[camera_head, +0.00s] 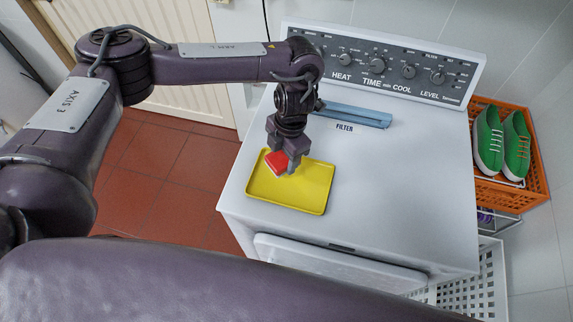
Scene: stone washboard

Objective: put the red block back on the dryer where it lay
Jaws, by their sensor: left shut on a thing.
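The red block (276,162) is held in my left gripper (283,166), over the upper left part of a yellow tray (305,195). I cannot tell whether the block touches the tray floor or hangs just above it. The fingers hide part of the block. The tray lies on the top of the white dryer (390,180), towards its front left. My right gripper is not in view.
The dryer's control panel (390,65) rises at the back, with a blue filter cover (355,115) in front of it. The dryer top right of the tray is clear. An orange crate (535,170) with green shoes (489,142) stands at the right.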

